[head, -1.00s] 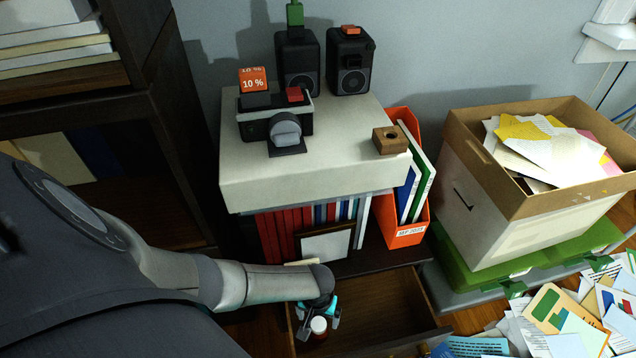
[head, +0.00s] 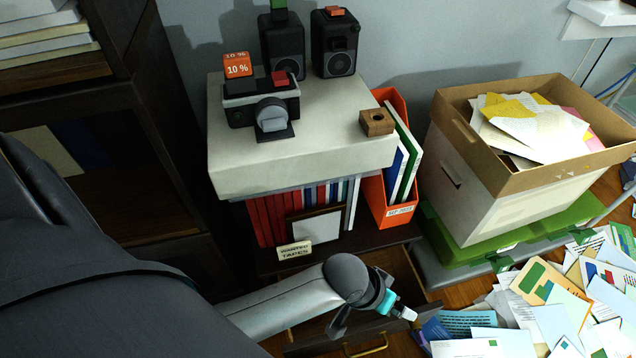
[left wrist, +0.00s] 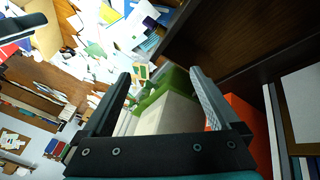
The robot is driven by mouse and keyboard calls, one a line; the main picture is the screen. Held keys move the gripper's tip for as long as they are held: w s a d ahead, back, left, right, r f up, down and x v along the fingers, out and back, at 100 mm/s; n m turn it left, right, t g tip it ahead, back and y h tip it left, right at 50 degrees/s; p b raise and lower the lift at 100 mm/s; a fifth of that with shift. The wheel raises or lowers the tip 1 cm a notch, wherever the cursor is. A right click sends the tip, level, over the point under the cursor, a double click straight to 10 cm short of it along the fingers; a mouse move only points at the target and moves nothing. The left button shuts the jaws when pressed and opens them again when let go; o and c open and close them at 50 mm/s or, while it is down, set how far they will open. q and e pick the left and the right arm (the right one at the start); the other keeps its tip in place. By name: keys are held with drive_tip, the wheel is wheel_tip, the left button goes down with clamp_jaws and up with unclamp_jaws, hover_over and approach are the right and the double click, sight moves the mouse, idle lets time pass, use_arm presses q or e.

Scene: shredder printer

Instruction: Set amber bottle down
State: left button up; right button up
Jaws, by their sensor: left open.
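My left gripper (head: 373,318) is over the right part of the open drawer (head: 310,335) in the head view. In the left wrist view its two dark fingers (left wrist: 163,78) are spread apart with nothing between them. I cannot make out the amber bottle in either current view. The drawer's inside is largely hidden behind my left forearm and gripper.
A cabinet with a camera (head: 262,105), speakers and a wooden block (head: 377,122) on its top stands behind the drawer. A paper-filled box (head: 480,185) is to the right. Loose papers (head: 560,300) cover the floor at lower right.

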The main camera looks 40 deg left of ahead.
use_arm(q)
drive_tip(key=s+a+f+m+y, duration=0.1)
drive_tip(key=s+a+y, duration=0.2)
drive_tip(key=s+a, duration=0.5)
drive_tip(key=a, duration=0.3)
drive_tip(key=shift+a+g+y, duration=0.3)
drive_tip(key=shift+a+g, duration=0.1)
